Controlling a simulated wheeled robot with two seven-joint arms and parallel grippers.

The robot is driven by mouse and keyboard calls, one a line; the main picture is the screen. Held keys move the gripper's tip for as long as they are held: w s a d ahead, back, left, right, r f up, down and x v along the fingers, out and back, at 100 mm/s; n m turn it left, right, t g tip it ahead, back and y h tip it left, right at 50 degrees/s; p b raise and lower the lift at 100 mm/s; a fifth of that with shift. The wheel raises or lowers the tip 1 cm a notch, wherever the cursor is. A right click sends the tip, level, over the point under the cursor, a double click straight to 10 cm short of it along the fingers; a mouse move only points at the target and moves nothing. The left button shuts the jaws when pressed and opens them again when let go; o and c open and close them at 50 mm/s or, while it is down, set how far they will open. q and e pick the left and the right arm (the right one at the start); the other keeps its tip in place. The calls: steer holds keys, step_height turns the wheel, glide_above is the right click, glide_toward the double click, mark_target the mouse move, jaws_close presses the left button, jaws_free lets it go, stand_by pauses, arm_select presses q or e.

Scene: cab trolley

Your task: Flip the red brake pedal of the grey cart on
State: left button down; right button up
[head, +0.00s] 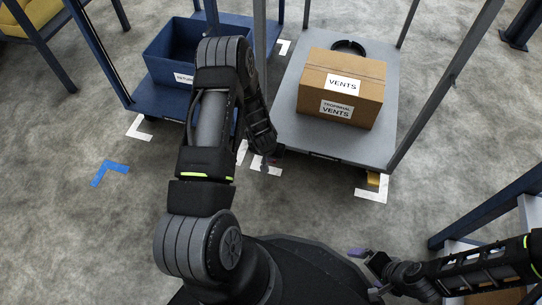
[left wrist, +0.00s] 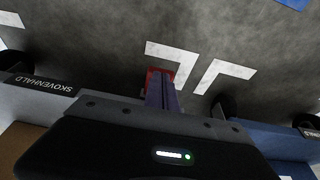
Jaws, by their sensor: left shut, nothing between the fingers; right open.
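The red brake pedal (left wrist: 153,75) shows in the left wrist view at the edge of the grey cart, partly covered by my left gripper (left wrist: 162,90). My left gripper is shut and empty, with its fingertips at or right over the pedal; I cannot tell whether they touch. The pedal's tilt is hard to judge. In the head view my left arm reaches to the near left corner of the grey cart (head: 385,115) and hides most of the pedal. My right gripper (head: 367,271) is open and empty at the lower right, away from the cart.
A cardboard box (head: 340,85) marked VENTS and a black ring (head: 348,46) lie on the grey cart. A blue cart (head: 150,100) with a blue bin (head: 168,60) stands close on its left. Another blue frame (head: 490,210) is near my right arm. Floor in front is clear.

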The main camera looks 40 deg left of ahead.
arm_select(q)
steer(key=shift+s+d+f+b, duration=0.1)
steer(key=shift+s+f+b, duration=0.1)
steer(key=shift+f+b, duration=0.35)
steer(key=shift+s+d+f+b, duration=0.15)
steer(key=shift+f+b, duration=0.15)
steer(key=shift+f, duration=0.5)
steer(key=shift+s+d+f+b, duration=0.1)
steer(key=shift+s+f+b, duration=0.1)
steer(key=shift+f+b, duration=0.35)
arm_select(e)
steer(key=shift+w+f, duration=0.15)
steer(key=shift+f, duration=0.55)
steer(key=shift+w+f, duration=0.15)
steer(key=shift+f, duration=0.55)
arm_select(q)
steer(key=shift+f, duration=0.15)
